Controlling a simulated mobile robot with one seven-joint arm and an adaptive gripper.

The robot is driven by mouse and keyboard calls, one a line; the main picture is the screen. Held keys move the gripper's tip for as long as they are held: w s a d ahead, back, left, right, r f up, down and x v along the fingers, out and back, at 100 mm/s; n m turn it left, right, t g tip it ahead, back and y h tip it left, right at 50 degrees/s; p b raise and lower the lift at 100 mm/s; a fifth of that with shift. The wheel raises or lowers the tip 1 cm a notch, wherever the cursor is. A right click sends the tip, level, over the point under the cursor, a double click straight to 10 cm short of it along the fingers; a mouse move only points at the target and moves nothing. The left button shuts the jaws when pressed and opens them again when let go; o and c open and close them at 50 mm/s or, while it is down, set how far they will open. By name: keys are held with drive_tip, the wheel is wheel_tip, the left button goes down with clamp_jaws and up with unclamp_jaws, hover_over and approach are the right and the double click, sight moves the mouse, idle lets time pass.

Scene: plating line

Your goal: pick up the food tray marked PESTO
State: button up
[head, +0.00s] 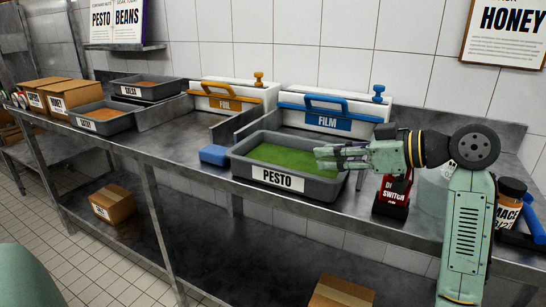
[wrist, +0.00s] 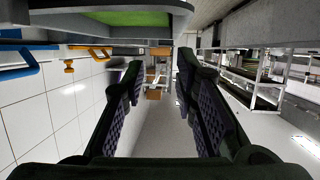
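The grey food tray (head: 230,163) marked PESTO holds a flat green filling and stands on the steel counter, its label facing the front. My gripper (head: 328,158) reaches in from the right and appears over the tray's right part in the head view; its exact height cannot be told. In the wrist view, the two dark fingers of my gripper (wrist: 159,80) are spread apart with nothing between them. The tray with its green filling shows at the top edge of the wrist view (wrist: 105,31), outside the finger gap.
FILM (head: 328,121) and FOIL (head: 222,104) dispensers stand behind. A blue block (head: 213,154) sits left of the tray. A red-and-black device (head: 393,195) and a dark-lidded jar (head: 509,203) stand right. Trays marked SATAY (head: 101,127) and SALSA (head: 132,91) stand far left.

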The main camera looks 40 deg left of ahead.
sight(296, 168)
drive_tip(key=s+a+f, duration=0.1)
drive_tip(key=s+f+g+h+p, duration=0.1)
drive_tip(key=shift+a+f+n, duration=0.35)
drive_tip(key=shift+f+n, duration=0.05)
drive_tip(key=shift+w+p+x, duration=0.15)
drive_tip(key=shift+p+x, duration=0.4)
drive_tip(key=shift+x, duration=0.95)
drive_tip(key=shift+w+p+x, duration=0.1)
drive_tip(key=shift+p+x, duration=0.4)
drive_tip(key=shift+x, duration=1)
drive_tip(key=shift+c, duration=0.3)
clamp_jaws()
drive_tip(key=shift+r, duration=0.1)
